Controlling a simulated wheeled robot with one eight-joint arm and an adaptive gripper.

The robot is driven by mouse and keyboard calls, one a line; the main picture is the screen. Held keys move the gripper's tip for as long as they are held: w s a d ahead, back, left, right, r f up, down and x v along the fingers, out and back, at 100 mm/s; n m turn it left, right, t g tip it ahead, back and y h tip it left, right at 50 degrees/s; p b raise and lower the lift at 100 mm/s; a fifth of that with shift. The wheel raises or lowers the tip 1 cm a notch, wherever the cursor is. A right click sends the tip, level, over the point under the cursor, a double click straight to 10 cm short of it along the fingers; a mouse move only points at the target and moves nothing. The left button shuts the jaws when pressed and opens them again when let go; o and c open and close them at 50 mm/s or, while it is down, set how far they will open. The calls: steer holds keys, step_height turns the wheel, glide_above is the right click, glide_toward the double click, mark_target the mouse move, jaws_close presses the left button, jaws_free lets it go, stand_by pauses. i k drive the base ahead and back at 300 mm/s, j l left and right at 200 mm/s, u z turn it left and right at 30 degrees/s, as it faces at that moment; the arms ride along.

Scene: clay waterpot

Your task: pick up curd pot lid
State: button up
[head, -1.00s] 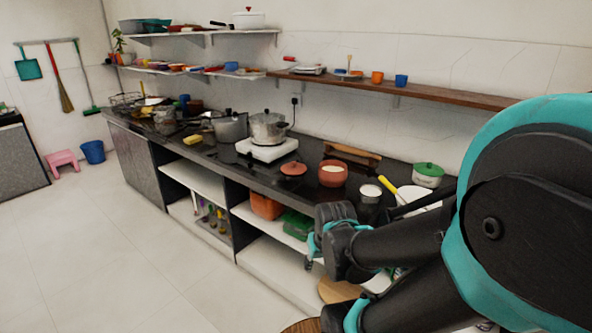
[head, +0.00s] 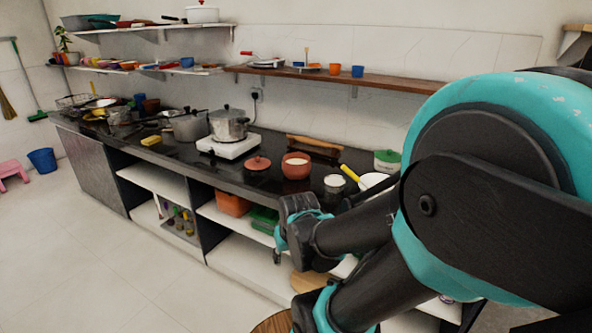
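The curd pot lid, a reddish clay disc with a small knob (head: 257,163), lies on the dark counter in the head view. The clay curd pot (head: 296,166) stands open just to its right, with pale curd inside. My arm comes in from the right, its dark and teal links ending below and right of the lid, in front of the counter. My gripper's fingers cannot be made out clearly there. Nothing of my arm touches the lid.
A white stove (head: 228,143) with a steel pot (head: 228,124) stands left of the lid. A wooden rolling pin (head: 313,146) lies behind the curd pot. Open floor lies at left.

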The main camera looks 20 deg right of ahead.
mark_target(257, 163)
steer(key=i+j+z, duration=0.25)
steer(key=i+j, duration=0.15)
steer(key=i+j+z, duration=0.25)
steer(key=j, duration=0.25)
steer(key=i+l, duration=0.05)
steer(key=i, duration=0.05)
